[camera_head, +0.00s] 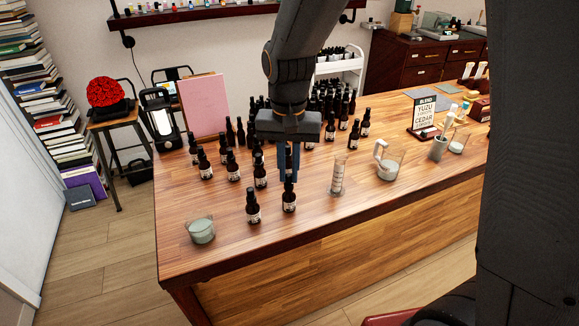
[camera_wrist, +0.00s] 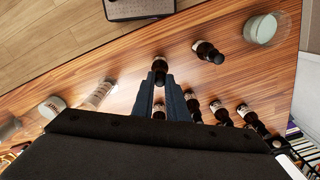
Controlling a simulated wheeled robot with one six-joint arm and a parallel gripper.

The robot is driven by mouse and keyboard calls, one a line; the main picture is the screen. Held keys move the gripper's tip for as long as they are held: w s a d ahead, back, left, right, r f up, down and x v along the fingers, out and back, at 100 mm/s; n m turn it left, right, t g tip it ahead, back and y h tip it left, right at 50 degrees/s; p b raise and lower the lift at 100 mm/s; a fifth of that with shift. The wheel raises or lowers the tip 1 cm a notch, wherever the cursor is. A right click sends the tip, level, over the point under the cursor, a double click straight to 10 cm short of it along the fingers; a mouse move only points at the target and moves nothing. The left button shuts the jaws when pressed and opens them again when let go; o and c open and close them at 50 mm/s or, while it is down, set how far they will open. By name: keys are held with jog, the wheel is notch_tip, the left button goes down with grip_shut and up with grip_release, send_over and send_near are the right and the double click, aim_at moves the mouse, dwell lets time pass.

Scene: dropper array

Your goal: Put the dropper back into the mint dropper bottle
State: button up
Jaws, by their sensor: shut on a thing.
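My gripper (camera_head: 289,180) points down over the front of the wooden table, its blue fingers close together on the dark dropper top. The fingers hide most of the dropper, and its tip does not show. A dark brown bottle with a pale label (camera_head: 289,203) stands upright directly below the fingertips. In the wrist view this bottle (camera_wrist: 160,64) shows just beyond the fingertips (camera_wrist: 160,80). I cannot tell whether the dropper sits in its neck or just above it. The label is too small to read, so I cannot tell which bottle is mint.
Another dark bottle (camera_head: 252,210) stands close on the left, with a glass jar (camera_head: 201,231) farther left. Several dark bottles crowd behind the gripper. The table's front edge is clear.

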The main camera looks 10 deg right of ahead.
jog(key=shift+f, duration=0.4)
jog(key=o, duration=0.7)
